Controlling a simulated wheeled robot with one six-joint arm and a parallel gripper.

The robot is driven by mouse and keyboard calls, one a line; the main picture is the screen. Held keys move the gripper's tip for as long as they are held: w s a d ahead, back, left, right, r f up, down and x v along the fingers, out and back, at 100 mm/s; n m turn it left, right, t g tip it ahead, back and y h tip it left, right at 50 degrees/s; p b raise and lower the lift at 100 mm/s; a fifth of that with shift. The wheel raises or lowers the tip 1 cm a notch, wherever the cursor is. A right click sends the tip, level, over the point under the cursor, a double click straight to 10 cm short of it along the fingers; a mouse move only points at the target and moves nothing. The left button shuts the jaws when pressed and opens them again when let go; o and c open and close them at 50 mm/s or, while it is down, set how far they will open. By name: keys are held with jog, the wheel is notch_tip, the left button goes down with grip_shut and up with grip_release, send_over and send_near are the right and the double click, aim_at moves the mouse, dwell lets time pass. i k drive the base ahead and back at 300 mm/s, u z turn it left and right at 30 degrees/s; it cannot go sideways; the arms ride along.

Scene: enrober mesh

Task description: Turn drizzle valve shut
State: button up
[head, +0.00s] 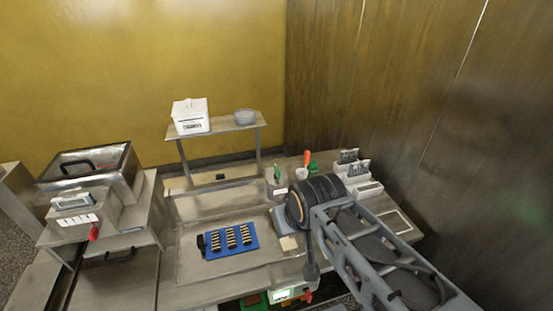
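Two small red parts could be the drizzle valve, and I cannot tell which it is. One red handle (95,232) hangs on the front of the steel machine at the left. Another red part (308,296) shows low in the picture, beside a small lit panel (286,294). My arm reaches in from the lower right and bends at a thick black joint over the bench. A slim grey piece hangs below that joint, just above the second red part. My gripper's fingers cannot be made out, nor whether they touch anything.
A blue tray (210,252) with rows of dark pieces lies on the steel bench (190,290). Grey holders (367,188) stand right of my arm. A dark wall closes the right side.

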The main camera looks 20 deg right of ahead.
aim_at(278, 175)
jog(key=k, duration=0.5)
jog(key=z, duration=1.4)
jog(key=i, duration=1.05)
jog(key=u, duration=2.25)
